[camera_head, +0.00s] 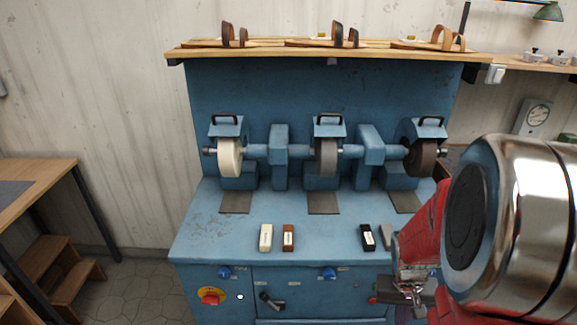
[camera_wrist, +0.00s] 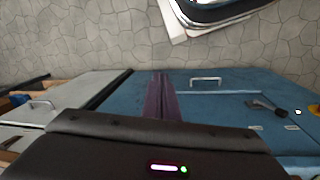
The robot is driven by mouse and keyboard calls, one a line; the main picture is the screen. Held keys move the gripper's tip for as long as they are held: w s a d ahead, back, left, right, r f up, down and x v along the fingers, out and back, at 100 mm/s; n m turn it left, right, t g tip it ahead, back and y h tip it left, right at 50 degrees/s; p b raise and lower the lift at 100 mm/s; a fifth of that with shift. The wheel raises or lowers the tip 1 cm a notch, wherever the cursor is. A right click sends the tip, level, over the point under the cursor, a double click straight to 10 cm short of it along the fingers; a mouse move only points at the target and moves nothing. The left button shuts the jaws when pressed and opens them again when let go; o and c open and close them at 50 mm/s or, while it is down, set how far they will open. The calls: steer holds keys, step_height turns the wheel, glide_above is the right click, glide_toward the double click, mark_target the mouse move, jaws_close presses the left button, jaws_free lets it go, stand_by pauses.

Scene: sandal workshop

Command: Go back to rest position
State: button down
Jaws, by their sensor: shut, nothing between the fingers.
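My gripper (camera_wrist: 159,78) shows in the wrist view as two dark purple fingers closed together, with nothing between them. Behind the fingertips are the blue front of the grinding machine and the stone floor. In the head view my red and chrome arm fills the right side, and the grey metal end (camera_head: 412,282) hangs in front of the machine's right front edge. The fingertips are hard to make out there.
The blue grinding machine (camera_head: 212,235) carries a white wheel (camera_head: 230,157), a grey wheel (camera_head: 326,157) and a dark wheel (camera_head: 421,157). Small blocks lie on its top, including a white one (camera_head: 266,238). Sandals stand on the shelf (camera_head: 270,51). A wooden table (camera_head: 40,177) stands left.

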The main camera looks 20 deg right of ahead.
steer(key=a+r+n+t+y, duration=0.1)
steer(key=a+r+n+t, duration=0.5)
steer(key=a+r, duration=1.6)
steer(key=shift+w+a+r, duration=0.35)
steer(key=shift+w+r, duration=0.05)
steer(key=shift+w, duration=0.05)
